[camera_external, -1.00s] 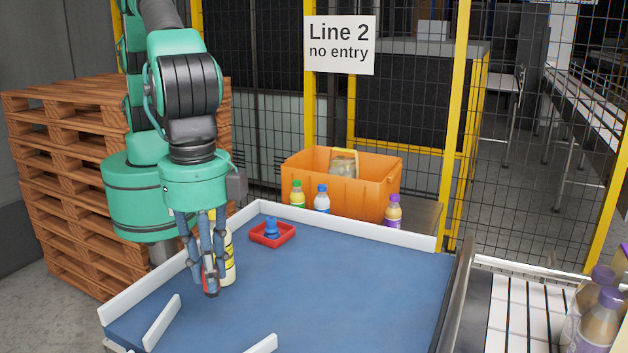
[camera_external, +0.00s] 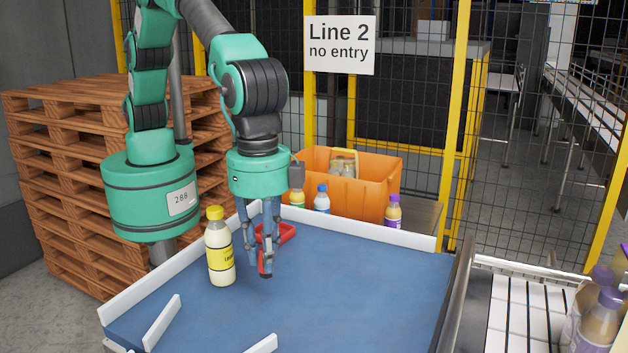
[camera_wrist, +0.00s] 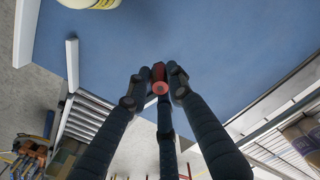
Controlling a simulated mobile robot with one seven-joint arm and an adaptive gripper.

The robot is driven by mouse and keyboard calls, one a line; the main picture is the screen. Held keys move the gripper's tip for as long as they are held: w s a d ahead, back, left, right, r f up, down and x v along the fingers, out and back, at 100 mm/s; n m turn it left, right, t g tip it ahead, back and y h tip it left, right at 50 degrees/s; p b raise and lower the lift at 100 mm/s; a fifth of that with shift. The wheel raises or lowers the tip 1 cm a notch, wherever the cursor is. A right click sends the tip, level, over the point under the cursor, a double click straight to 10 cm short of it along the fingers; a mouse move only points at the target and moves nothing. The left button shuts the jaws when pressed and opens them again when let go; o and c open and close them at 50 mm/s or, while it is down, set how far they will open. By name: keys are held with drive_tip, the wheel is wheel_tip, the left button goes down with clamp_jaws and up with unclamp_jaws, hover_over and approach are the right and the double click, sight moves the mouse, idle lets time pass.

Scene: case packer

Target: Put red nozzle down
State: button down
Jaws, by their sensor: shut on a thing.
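My gripper (camera_external: 265,266) points down over the blue table (camera_external: 340,290), its fingers shut on the red nozzle (camera_external: 261,263). In the wrist view the red nozzle (camera_wrist: 160,86) sits between the fingertips. It is low over the table; I cannot tell whether it touches. The red tray (camera_external: 288,232) lies behind the gripper, partly hidden by the fingers. The blue nozzle seen in that tray earlier is hidden now.
A pale yellow bottle with a yellow cap (camera_external: 220,255) stands just left of my gripper. White rails (camera_external: 370,231) edge the table, with short white dividers (camera_external: 162,322) at the front. An orange crate (camera_external: 370,187) and several bottles stand behind. The table's right side is clear.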

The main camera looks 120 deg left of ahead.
drive_tip(key=w+a+f, duration=0.1)
drive_tip(key=a, duration=1)
drive_tip(key=w+a+f, duration=0.1)
drive_tip(key=a+f, duration=0.1)
drive_tip(key=a, duration=1)
drive_tip(key=shift+w+a+n, duration=0.3)
drive_tip(key=shift+w+f, duration=0.1)
drive_tip(key=shift+w+d+f+p, duration=0.25)
drive_tip(key=shift+w+d+p, duration=0.35)
drive_tip(key=shift+w, duration=1.95)
drive_tip(key=shift+w+d+f+p, duration=0.25)
drive_tip(key=shift+w+d+p, duration=0.3)
drive_tip(key=shift+w, duration=2.05)
drive_tip(key=shift+w+d+f+p, duration=0.25)
drive_tip(key=shift+w+d+p, duration=0.35)
drive_tip(key=shift+w, duration=1.95)
drive_tip(key=shift+d, duration=0.1)
drive_tip(key=shift+f+p, duration=0.3)
drive_tip(key=shift+f, duration=1.45)
drive_tip(key=shift+f, duration=0.15)
